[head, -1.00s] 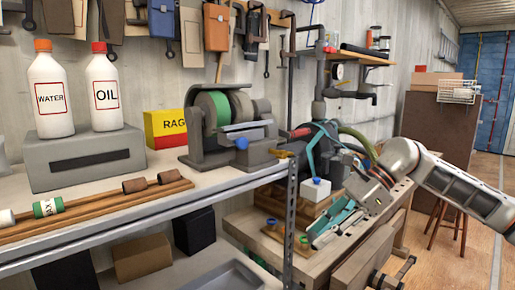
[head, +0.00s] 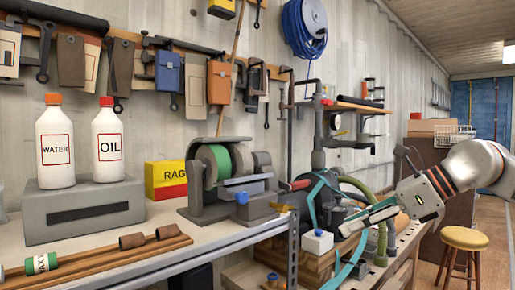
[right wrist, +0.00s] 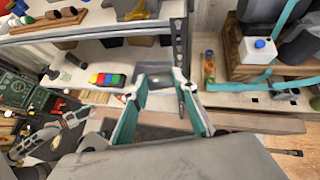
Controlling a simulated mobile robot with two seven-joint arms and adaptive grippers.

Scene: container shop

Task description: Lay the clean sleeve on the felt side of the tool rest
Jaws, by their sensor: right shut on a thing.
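My right gripper (head: 366,216) is raised over the right bench, its teal-padded fingers pointing left. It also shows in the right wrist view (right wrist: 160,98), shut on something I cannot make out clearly. Two short brown cylinders, which look like sleeves (head: 131,241) (head: 169,231), lie on long wooden rails (head: 110,262) on the left bench, away from the gripper. I cannot tell which thing is the tool rest, and no felt side is clear.
A grinder with a green wheel (head: 217,163), a yellow and red rag box (head: 165,179) and white WATER (head: 55,150) and OIL (head: 110,145) bottles stand on the left bench. A white block with a blue knob (head: 317,243) is near the gripper. A stool (head: 463,240) stands right.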

